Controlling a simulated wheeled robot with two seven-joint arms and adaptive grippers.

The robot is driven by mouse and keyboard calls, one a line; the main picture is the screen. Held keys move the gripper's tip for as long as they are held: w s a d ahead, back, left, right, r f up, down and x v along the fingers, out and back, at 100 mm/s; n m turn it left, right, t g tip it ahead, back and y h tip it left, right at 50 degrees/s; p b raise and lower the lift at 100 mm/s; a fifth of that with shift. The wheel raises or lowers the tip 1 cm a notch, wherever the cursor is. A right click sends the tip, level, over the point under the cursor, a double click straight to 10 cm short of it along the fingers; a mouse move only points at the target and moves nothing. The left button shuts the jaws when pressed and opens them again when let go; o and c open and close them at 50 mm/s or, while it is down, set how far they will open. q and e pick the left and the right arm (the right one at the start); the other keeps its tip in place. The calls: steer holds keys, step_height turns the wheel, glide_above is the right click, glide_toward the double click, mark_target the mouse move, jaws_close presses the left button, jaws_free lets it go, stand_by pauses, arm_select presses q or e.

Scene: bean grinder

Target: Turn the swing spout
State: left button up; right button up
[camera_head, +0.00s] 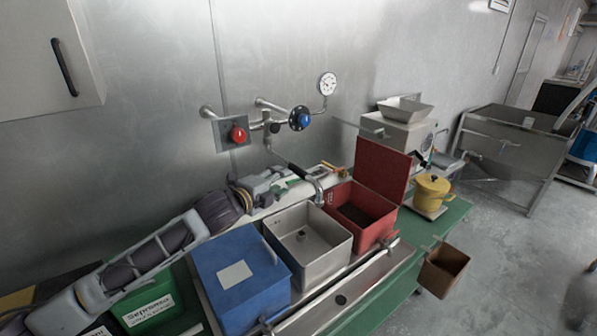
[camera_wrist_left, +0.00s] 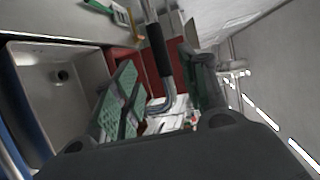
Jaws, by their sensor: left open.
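The swing spout (camera_head: 296,168) is a bent metal pipe with a dark sleeve. It runs from the wall valves out over the sinks, and its tip turns down near the edge between the steel and red basins. My left gripper (camera_head: 280,182) is open beside the spout, on its left, above the back of the steel basin. In the left wrist view, the spout (camera_wrist_left: 157,52) with its black sleeve shows between the two spread green-padded fingers (camera_wrist_left: 163,64). I cannot tell whether either finger touches it. My right gripper is not in view.
A steel basin (camera_head: 325,255) sits between a blue lidded box (camera_head: 228,300) and an open red basin (camera_head: 372,224). A red knob (camera_head: 238,134) and a blue valve wheel (camera_head: 300,118) are on the wall. A yellow pot (camera_head: 432,187) stands right.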

mark_target(296, 172)
arm_select(q)
steer(key=shift+p+x, duration=0.55)
steer(key=shift+x, duration=2.85)
steer(key=shift+p+x, duration=0.3)
steer(key=shift+x, duration=1.3)
steer(key=shift+w+d+f, duration=0.2)
steer(key=shift+w+d, duration=0.1)
steer(key=shift+w, duration=0.25)
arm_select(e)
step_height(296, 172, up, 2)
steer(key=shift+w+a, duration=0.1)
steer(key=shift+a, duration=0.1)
arm_select(q)
steer(key=shift+c, duration=0.4)
jaws_close()
